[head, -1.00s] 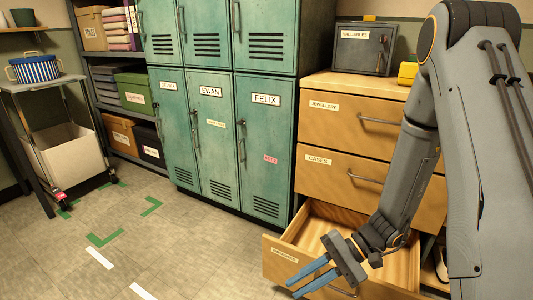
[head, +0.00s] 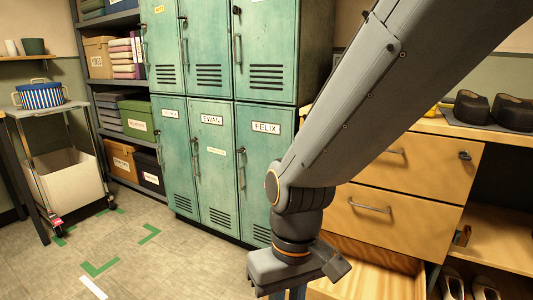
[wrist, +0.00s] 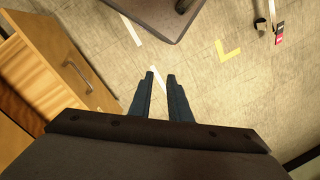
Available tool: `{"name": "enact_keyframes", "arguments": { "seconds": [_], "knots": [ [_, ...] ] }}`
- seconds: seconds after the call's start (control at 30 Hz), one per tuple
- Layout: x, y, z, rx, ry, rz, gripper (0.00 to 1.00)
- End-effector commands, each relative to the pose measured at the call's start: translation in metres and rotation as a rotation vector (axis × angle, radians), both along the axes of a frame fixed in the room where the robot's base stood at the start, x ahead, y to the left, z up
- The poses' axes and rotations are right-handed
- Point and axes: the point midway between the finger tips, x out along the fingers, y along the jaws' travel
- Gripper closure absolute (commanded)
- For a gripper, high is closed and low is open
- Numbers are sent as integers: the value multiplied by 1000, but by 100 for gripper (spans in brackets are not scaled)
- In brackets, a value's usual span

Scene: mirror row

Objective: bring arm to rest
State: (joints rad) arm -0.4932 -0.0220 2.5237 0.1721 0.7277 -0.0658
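My arm reaches across the head view from the upper right down to the bottom middle, in front of the lockers and drawers. My gripper (wrist: 160,74) points down at the floor in the wrist view. Its two blue fingers stand a little apart with nothing between them. In the head view the wrist hangs at the bottom edge and the fingers are mostly cut off by the frame.
The bottom drawer (head: 372,283) stands pulled out beside my gripper, partly hidden by my arm. Green lockers (head: 215,160) stand behind. A trolley (head: 80,103) is at the left. The floor (head: 170,270) between is clear.

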Motion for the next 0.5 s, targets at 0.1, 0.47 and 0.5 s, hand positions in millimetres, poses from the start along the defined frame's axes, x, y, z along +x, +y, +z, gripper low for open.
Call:
{"name": "enact_keyframes", "arguments": {
  "seconds": [0.1,0.47,0.5],
  "knots": [
    [-2,4,9,-5,-60,40,83],
    [-1,-3,39,-14,-128,39,83],
    [-1,-6,43,-16,-128,30,83]
  ]
}}
